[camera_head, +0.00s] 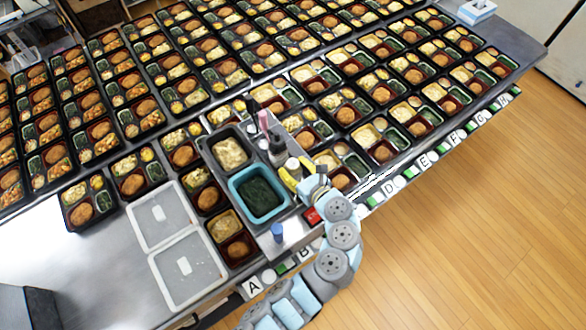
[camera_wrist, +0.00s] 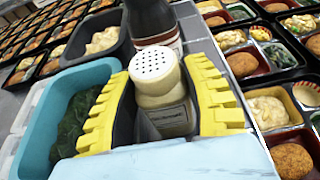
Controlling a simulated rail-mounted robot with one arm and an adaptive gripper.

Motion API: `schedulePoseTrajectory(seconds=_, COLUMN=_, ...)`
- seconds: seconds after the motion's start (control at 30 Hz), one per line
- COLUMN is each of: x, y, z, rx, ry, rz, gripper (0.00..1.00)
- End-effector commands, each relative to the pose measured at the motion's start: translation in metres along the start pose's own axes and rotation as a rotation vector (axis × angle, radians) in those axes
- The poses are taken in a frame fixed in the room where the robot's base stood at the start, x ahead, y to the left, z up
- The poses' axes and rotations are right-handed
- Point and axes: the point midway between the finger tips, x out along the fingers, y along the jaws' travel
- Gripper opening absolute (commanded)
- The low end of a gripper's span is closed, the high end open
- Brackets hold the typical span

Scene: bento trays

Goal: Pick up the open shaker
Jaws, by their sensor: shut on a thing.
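The shaker (camera_wrist: 156,75) has a pale cream body and a white top with many small holes. It stands roughly upright between the yellow fingers of my gripper (camera_wrist: 160,84) in the wrist view. The fingers press on it from both sides, so my gripper is shut on it. In the head view the shaker (camera_head: 292,163) shows just beyond the yellow fingers of my gripper (camera_head: 296,181), next to the blue tub. Its lower part is hidden, and I cannot tell whether its base touches the surface.
A blue tub of dark greens (camera_head: 235,190) and a dark tub of pale food (camera_head: 209,142) stand close left. A dark bottle (camera_wrist: 152,20) is right behind the shaker. A blue-capped item (camera_head: 277,232) stands nearer. Bento trays fill the table; two white lids (camera_head: 187,268) lie left.

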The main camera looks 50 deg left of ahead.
Motion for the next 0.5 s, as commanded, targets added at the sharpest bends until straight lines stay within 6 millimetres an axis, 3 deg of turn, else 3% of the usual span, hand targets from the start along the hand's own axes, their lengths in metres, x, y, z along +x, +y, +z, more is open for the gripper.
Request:
schedulePoseTrajectory(seconds=0.23, x=-0.009, y=-0.001, z=0.03, rx=-0.003, ry=-0.003, rz=-0.005, gripper=0.25)
schedulePoseTrajectory(seconds=0.5, x=-0.037, y=0.014, z=0.05, rx=-0.002, ry=-0.002, rz=-0.005, gripper=0.25)
